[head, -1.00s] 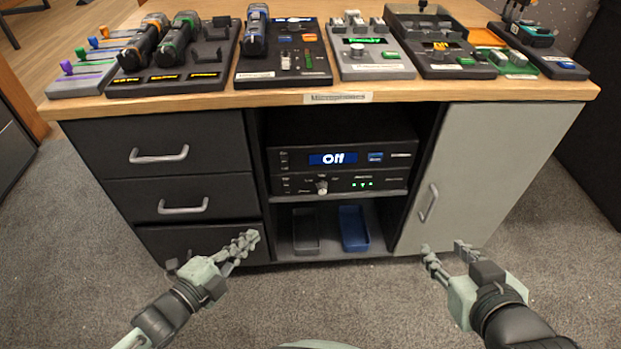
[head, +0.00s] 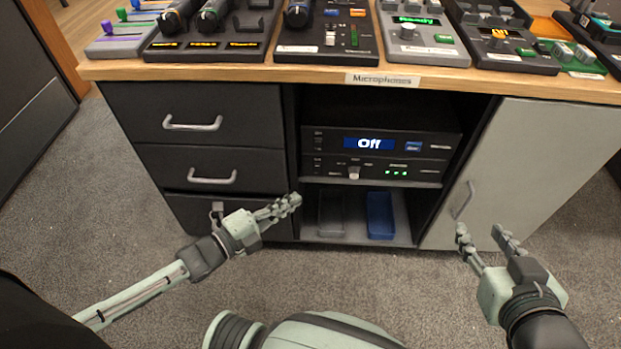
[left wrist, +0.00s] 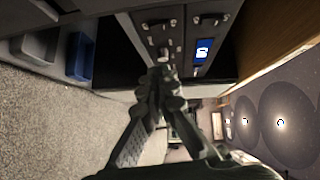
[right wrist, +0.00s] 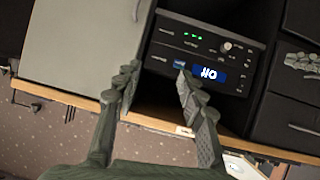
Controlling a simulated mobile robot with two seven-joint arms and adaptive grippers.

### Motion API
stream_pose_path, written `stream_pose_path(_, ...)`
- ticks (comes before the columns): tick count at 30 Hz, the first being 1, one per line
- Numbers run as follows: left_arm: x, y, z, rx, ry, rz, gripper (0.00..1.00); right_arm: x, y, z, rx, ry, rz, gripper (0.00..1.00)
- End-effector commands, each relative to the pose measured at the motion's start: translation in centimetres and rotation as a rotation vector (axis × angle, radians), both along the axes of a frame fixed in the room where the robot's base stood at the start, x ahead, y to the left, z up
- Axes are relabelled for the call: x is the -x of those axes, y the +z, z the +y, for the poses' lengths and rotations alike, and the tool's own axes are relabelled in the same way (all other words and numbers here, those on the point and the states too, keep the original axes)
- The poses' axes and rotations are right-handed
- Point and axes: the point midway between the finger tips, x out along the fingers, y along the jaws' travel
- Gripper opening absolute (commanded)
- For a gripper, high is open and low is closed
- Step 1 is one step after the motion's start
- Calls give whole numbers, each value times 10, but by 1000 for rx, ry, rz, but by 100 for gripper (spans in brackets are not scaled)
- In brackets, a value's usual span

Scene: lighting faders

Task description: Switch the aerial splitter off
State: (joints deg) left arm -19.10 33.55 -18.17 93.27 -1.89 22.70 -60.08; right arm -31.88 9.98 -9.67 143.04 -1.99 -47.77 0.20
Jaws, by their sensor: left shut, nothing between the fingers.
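Two black rack units sit in the cabinet's open bay. The lower unit (head: 318,166) has a silver knob (head: 354,173) and several green lights (head: 397,172). Their small labels are unreadable, so I cannot tell which is the aerial splitter. My left gripper (head: 289,205) is shut and empty, low in front of the bay's left edge. In the left wrist view its fingertips (left wrist: 160,85) overlap the lower unit. My right gripper (head: 482,232) is open and empty before the grey door.
Below the units are a dark tray (head: 330,215) and a blue tray (head: 380,215). Drawers (head: 192,122) stand left and a grey door (head: 540,165) right. The wooden top (head: 300,73) overhangs and carries fader panels and microphones. Carpet in front is clear.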

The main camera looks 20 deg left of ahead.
Motion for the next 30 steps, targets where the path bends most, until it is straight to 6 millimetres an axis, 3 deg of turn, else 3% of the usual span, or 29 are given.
stream_pose_path(8, -54, -4, -30, 2, -1, -4, 0, -11, 26, 20, -58, 35, -139, 40)
stream_pose_path(13, -77, -8, -21, -2, 0, -2, 0, -16, 45, 33, -98, 58, -231, 40)
stream_pose_path(19, -88, -9, -18, 0, 0, -1, 0, -17, 57, 39, -121, 68, -282, 40)
stream_pose_path(30, -89, -10, -17, 0, 0, -1, 0, -17, 58, 39, -124, 69, -287, 40)
